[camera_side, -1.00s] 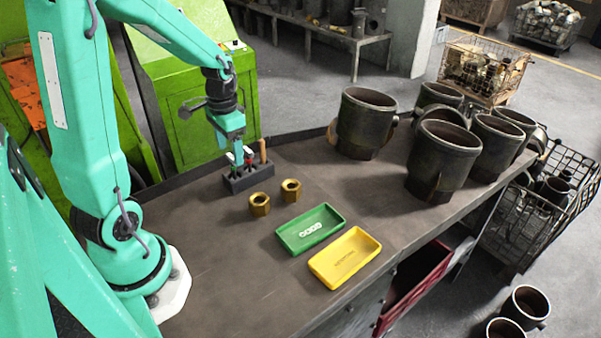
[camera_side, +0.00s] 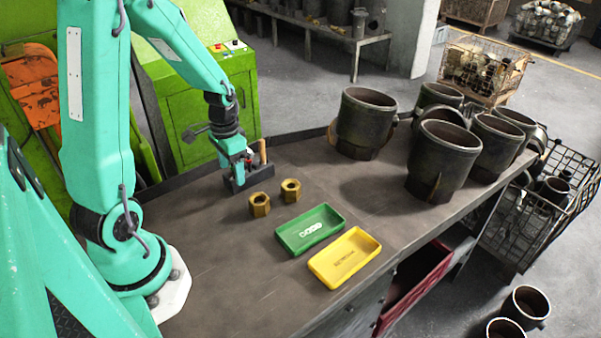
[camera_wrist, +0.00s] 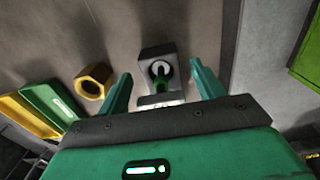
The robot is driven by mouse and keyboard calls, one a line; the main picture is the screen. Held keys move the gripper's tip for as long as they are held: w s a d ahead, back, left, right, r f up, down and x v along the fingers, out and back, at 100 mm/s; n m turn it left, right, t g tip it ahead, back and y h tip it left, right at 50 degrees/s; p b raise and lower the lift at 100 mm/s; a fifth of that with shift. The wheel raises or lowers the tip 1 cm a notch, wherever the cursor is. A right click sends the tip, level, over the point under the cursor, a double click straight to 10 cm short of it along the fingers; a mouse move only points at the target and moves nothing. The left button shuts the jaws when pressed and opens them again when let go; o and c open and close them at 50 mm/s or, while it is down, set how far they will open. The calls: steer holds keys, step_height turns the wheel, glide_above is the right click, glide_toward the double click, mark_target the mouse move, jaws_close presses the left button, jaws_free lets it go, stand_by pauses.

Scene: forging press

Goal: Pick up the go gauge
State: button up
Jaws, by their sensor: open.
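A dark rack block (camera_side: 236,187) stands at the back edge of the bench. It holds upright tools, one with a brown wooden handle (camera_side: 263,151) and a red one partly hidden behind my gripper. My gripper (camera_side: 239,176) points down in front of the rack, with its fingers low beside it. In the wrist view its two fingers (camera_wrist: 162,85) are apart, one on each side of the grey block (camera_wrist: 148,52).
Two brass hex nuts (camera_side: 275,197) sit near the rack. A green tray (camera_side: 310,236) and a yellow tray (camera_side: 344,262) lie toward the front. Large dark cylinders (camera_side: 440,160) crowd the right end of the bench. The left front of the bench is clear.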

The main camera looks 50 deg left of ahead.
steer(key=shift+c, duration=0.5)
steer(key=c, duration=1.1)
steer(key=shift+o, duration=0.2)
steer(key=shift+r, duration=0.15)
steer(key=shift+r, duration=0.85)
step_height(320, 180, up, 2)
steer(key=shift+r, duration=0.1)
steer(key=d+r, duration=0.6)
steer(key=d, duration=0.5)
steer(key=shift+s+d+r, duration=0.3)
steer(key=shift+r, duration=0.1)
